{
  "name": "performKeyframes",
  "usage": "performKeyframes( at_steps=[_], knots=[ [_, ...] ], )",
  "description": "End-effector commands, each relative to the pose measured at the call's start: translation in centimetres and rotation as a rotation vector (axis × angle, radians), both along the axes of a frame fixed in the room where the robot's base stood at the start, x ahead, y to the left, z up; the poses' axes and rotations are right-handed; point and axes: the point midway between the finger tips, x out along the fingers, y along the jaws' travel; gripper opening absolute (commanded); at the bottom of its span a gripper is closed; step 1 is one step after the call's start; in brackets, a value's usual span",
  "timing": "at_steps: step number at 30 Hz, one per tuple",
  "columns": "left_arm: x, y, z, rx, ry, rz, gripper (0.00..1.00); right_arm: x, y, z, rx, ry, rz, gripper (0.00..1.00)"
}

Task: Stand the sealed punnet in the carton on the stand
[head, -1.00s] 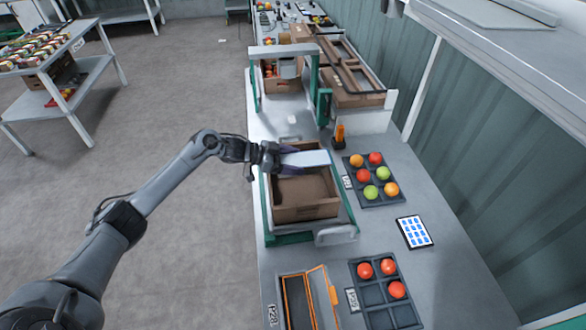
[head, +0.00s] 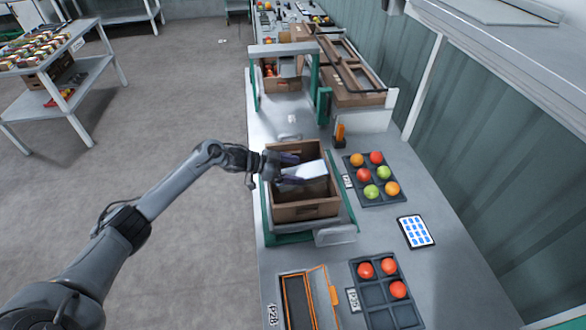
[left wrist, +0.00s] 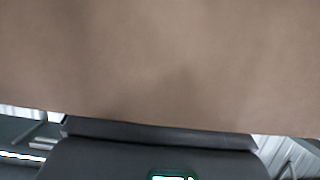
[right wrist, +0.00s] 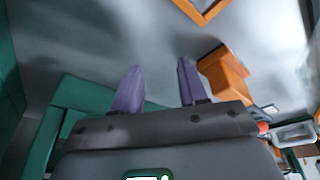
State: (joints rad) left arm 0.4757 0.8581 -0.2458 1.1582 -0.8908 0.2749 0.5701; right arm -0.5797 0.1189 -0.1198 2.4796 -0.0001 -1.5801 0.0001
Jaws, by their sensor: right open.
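The sealed punnet (head: 308,169) shows its pale top in the head view, inside the mouth of the open brown carton (head: 305,211). It looks slightly tilted, and its base is hidden. The carton sits on the green and grey stand (head: 285,239). My left gripper (head: 291,170) reaches in over the carton's left side, with purple fingers at the punnet's left end; its grip is unclear. In the left wrist view a brown surface fills the picture and hides the fingers. My right gripper (right wrist: 156,88) is open and empty in the right wrist view, above the bench.
A tray of mixed tomatoes (head: 373,196) and a tablet (head: 415,231) lie right of the stand. An orange-edged case (head: 296,302) and a part-filled tray (head: 376,308) are nearer. Another carton station (head: 283,50) stands behind.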

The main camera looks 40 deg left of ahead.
Motion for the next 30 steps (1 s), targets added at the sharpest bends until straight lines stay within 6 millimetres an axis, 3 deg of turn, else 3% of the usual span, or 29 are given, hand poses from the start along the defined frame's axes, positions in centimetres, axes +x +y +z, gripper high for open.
performKeyframes(
  at_steps=[2,15,30],
  knots=[
    [0.0,0.0,0.1,0.0,0.0,0.0,1.0,0.0,0.1,0.0,0.002,0.0,-0.001,0.43],
    [-0.2,0.2,1.3,0.001,0.001,0.0,1.0,0.0,0.1,0.6,0.004,0.0,-0.002,0.43],
    [-6.6,5.4,4.5,0.003,0.004,0.0,1.0,0.0,-0.1,1.7,-0.006,0.0,0.004,0.43]
  ],
)
